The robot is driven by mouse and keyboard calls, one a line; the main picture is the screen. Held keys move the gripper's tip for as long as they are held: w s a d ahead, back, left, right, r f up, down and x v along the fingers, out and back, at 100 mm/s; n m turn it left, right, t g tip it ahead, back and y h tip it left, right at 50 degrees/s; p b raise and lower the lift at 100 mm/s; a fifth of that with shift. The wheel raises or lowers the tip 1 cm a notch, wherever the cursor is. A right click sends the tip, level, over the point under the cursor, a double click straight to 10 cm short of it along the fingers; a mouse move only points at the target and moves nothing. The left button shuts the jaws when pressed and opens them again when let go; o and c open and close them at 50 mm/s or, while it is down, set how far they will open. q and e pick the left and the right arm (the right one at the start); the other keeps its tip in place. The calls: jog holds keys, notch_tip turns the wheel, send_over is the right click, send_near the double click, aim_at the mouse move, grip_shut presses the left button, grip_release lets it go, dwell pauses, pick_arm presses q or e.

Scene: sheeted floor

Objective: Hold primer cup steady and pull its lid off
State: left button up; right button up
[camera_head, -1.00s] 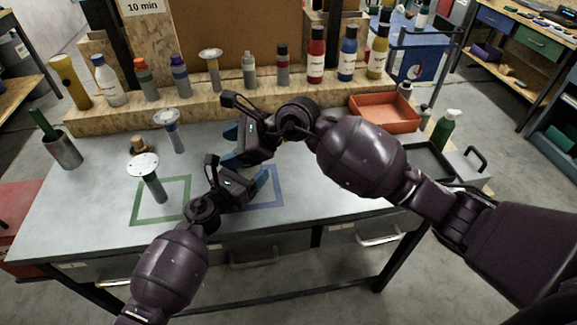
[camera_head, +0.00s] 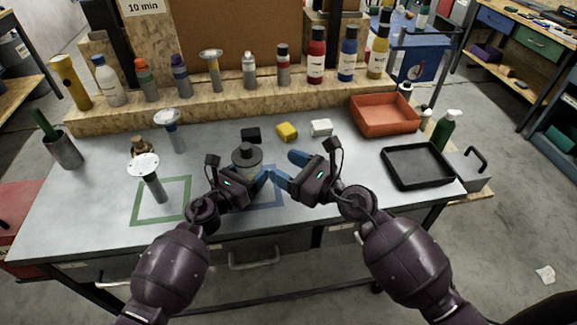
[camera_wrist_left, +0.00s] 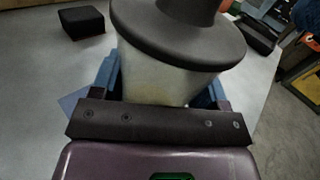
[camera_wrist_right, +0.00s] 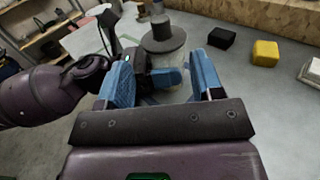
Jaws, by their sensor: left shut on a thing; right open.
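The primer cup (camera_head: 247,171) is a pale translucent cup standing upright on the table by the blue square outline. It also shows in the left wrist view (camera_wrist_left: 165,78). Its dark grey lid (camera_head: 246,154) with a raised knob is on top, seen close in the left wrist view (camera_wrist_left: 180,30). My left gripper (camera_head: 262,176) is shut on the cup's body below the lid. My right gripper (camera_head: 283,165) is open and empty, to the right of the cup and pointing toward it. In the right wrist view the cup (camera_wrist_right: 166,75) and lid (camera_wrist_right: 163,37) show beyond the open fingers.
Black (camera_head: 251,134), yellow (camera_head: 287,131) and white (camera_head: 320,127) blocks lie behind the cup. A black tray (camera_head: 418,183) and an orange bin (camera_head: 409,133) stand to the right. A round-topped stand (camera_head: 150,177) is at the green square. Bottles line the back ledge (camera_head: 200,106).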

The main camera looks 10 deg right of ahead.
aim_at(245, 145)
jog(key=x, duration=1.2)
jog(key=c, duration=1.1)
jog(key=shift+r, duration=0.1)
jog(key=shift+r, duration=0.35)
jog(key=shift+r, duration=0.2)
jog(key=shift+r, duration=0.35)
